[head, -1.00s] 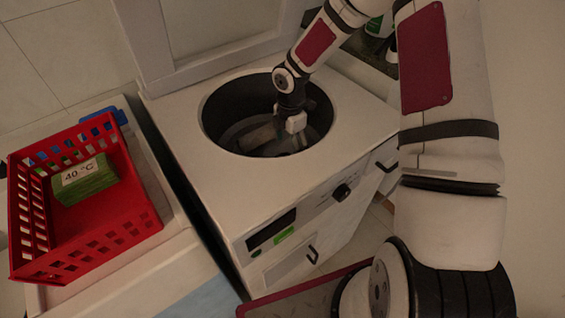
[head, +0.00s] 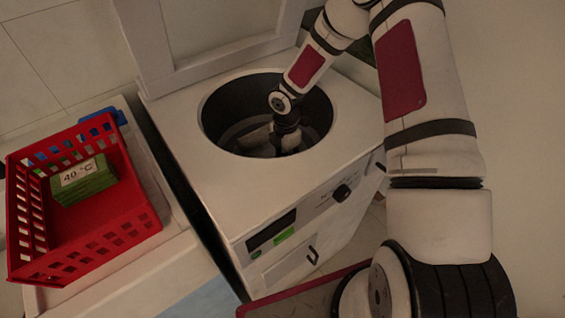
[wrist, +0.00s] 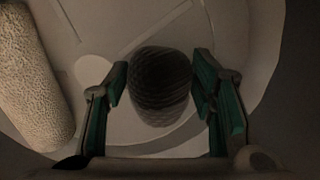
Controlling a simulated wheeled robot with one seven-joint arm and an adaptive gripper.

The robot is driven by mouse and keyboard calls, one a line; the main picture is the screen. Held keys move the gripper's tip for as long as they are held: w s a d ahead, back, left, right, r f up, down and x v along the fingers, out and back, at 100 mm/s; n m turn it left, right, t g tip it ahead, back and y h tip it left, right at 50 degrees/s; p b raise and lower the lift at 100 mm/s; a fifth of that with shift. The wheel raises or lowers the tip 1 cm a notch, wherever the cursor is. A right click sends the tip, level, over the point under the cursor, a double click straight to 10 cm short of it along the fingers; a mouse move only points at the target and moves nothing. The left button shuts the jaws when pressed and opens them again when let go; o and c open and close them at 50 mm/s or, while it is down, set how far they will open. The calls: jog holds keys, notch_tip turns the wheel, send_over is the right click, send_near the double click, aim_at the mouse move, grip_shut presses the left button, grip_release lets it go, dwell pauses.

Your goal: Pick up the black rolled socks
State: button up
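The black rolled socks (wrist: 160,82) show in the wrist view as a dark, ribbed round bundle on the pale drum floor. They lie ahead of and between the two green-padded fingers of my gripper (wrist: 160,90). The fingers are open, with a gap visible on the left side; whether the right finger touches the socks I cannot tell. In the head view my gripper (head: 290,142) is down inside the drum (head: 222,108) of the top-loading washing machine (head: 300,190). The socks cannot be made out in the head view.
A beige rolled towel-like item (wrist: 32,80) lies in the drum left of my gripper. The dark drum wall surrounds the arm closely. A red basket (head: 110,240) with a green "40 °C" block (head: 84,182) stands left of the machine. The raised lid (head: 215,40) is behind.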

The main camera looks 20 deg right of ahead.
jog(key=c, duration=0.3)
jog(key=shift+c, duration=0.2)
